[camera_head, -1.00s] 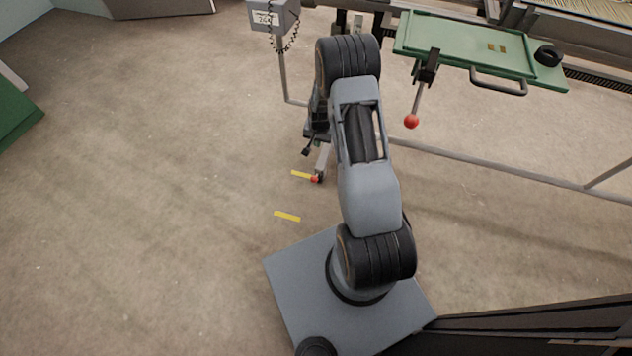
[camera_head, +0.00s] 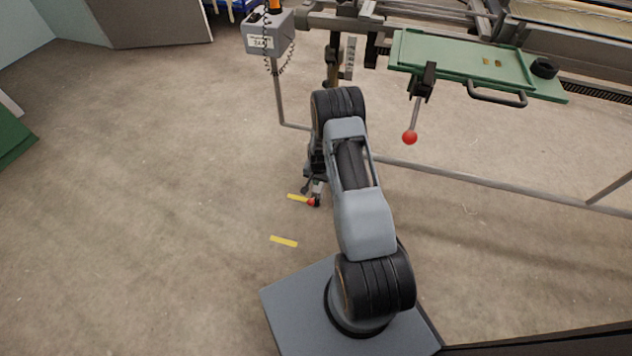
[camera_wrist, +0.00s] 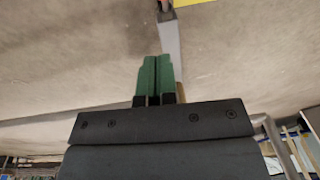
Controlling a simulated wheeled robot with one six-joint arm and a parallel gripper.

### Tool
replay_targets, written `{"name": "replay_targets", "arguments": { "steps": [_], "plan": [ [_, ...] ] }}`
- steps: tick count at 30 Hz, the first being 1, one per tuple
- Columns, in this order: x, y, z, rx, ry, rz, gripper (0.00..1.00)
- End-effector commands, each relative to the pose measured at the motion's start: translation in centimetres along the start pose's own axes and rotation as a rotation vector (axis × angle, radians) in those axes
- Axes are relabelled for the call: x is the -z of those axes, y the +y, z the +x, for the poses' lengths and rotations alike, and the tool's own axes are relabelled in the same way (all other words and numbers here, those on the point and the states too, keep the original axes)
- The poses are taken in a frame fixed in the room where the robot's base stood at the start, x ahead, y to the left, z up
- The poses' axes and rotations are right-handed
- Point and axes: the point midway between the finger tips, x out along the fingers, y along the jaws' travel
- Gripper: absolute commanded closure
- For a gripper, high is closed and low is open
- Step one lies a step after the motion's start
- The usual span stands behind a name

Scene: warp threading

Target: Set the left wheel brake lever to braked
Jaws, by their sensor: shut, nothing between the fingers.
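A small red tip (camera_head: 312,202) shows low near the floor, beside a yellow floor strip, at the foot of the stand. It seems to belong to the wheel brake lever, but its setting is too small to tell. My gripper is mostly hidden behind my arm in the head view. In the wrist view my gripper (camera_wrist: 158,76) has its green fingers shut together with nothing between them. A grey bar (camera_wrist: 170,38) runs beyond the fingertips in that view, with a darker end at the top. I cannot tell whether the fingers touch it.
A separate lever with a red ball (camera_head: 410,137) hangs from the green tray (camera_head: 460,58). A grey control box (camera_head: 267,38) stands on a post. A long floor-level rail (camera_head: 470,180) crosses to the right. Another yellow strip (camera_head: 284,241) lies nearer. The floor at left is clear.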

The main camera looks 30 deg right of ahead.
Motion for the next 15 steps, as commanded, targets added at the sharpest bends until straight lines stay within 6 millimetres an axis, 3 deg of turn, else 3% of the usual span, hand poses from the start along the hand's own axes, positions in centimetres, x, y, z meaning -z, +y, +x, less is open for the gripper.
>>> {"name": "replay_targets", "arguments": {
  "steps": [1,6,15],
  "plan": [
    [-0.1,0.0,1.5,-0.001,-0.001,0.000,1.00],
    [-0.1,0.0,4.8,0.000,0.000,-0.001,1.00],
    [-1.2,-0.3,8.7,0.000,0.000,-0.001,1.00]
  ]
}}
